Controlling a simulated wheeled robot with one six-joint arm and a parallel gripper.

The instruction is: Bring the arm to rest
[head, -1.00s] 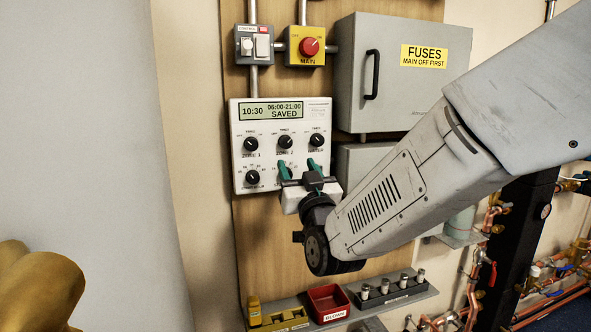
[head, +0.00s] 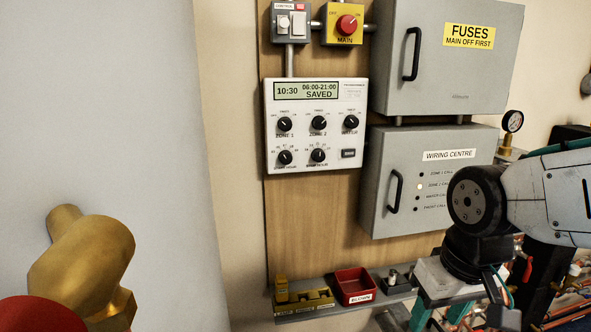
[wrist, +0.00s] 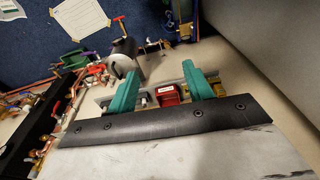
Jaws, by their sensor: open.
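My gripper (head: 447,312) is at the lower right of the head view, pointing down, in front of the shelf and away from the control panel. In the wrist view its two green fingers (wrist: 160,92) stand wide apart with nothing between them in their grasp. The red bin and shelf show beyond the fingers, at a distance. The white programmer (head: 316,125) on the wooden board is fully visible, and its display reads 10:30, 06:00-21:00, SAVED.
A grey shelf (head: 408,291) holds a red bin (head: 355,286) and a yellow holder (head: 303,303). The fuse box (head: 450,75) and wiring centre (head: 425,210) are shut. Copper pipes (wrist: 40,150) lie at the right. A brass fitting (head: 85,262) is near at left.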

